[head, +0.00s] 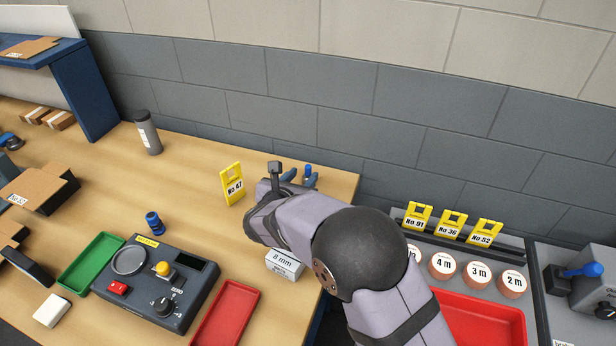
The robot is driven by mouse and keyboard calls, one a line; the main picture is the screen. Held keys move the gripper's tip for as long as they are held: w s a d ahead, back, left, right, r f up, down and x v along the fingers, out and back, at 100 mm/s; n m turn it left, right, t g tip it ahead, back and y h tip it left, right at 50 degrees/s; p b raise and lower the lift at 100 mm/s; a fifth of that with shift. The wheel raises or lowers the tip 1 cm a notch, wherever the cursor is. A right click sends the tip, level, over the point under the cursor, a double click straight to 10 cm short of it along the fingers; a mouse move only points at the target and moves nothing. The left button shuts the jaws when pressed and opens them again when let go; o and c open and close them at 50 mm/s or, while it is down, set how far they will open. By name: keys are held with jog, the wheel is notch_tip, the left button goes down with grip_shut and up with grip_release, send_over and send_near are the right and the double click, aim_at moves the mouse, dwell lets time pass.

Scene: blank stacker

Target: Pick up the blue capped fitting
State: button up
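My arm reaches in from the lower right, and my gripper (301,179) is at the far right part of the wooden table, pointing away from the camera. Two blue finger-like parts show beyond my wrist. A small upright piece with a blue cap (308,169) shows at these parts; whether they touch or grip it is too small to tell, and its lower part is hidden. Another fitting, dark blue with a rounded top (154,222), stands alone on the table behind the control box, well left of my gripper.
A yellow No 47 tag (233,185) stands just left of my wrist. An 8 mm box (285,264) sits below the arm. A control box (157,283), green tray (91,262), red tray (226,313) and grey bottle (148,132) stand leftward. A brick wall (320,80) rises behind.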

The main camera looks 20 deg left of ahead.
aim_at(307, 171)
jog(key=shift+p+x, duration=1.15)
jog(key=shift+x, duration=1.7)
grip_shut()
